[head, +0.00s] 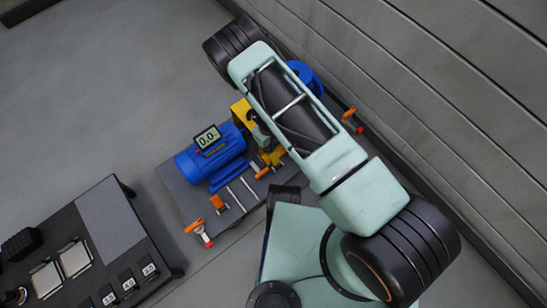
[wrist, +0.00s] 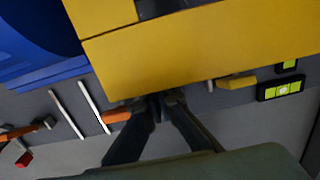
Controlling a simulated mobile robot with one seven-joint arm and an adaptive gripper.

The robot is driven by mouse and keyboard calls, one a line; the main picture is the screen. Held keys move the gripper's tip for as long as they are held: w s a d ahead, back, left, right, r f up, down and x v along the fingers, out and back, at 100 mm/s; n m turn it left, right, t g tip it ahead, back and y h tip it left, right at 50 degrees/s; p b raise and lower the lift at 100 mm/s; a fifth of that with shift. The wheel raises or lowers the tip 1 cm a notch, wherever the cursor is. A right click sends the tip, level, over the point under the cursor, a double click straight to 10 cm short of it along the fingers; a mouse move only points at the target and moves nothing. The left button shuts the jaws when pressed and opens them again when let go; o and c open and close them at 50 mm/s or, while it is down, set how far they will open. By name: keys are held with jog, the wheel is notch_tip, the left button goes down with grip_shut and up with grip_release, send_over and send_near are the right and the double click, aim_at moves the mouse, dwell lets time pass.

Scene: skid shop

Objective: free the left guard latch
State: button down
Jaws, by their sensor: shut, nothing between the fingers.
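The yellow guard (wrist: 200,50) fills the top of the wrist view. In the head view the guard (head: 241,109) is partly hidden behind my arm. My gripper (wrist: 160,98) is shut and empty, its fingertips close to the guard's lower edge. An orange handle (wrist: 118,116), which looks like the left guard latch, lies just left of the fingertips; I cannot tell whether they touch. It also shows in the head view (head: 262,173). A yellow handle (wrist: 237,82) sticks out under the guard to the right.
A blue motor (head: 210,160) with a display reading 0.0 (head: 207,138) stands on the grey skid (head: 185,200). Orange and red clamp parts (head: 202,235) sit at the skid's corner. A black-and-green level (wrist: 281,88) lies right of the gripper. A control console (head: 110,225) stands lower left; a wall runs along the right.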

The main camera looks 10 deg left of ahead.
jog(key=shift+s+d, duration=0.1)
dwell(0.4)
jog(key=shift+s+d, duration=0.35)
jog(key=shift+d, duration=0.15)
jog(key=shift+s+d, duration=0.35)
jog(key=shift+s, duration=0.05)
jog(key=shift+d, duration=0.1)
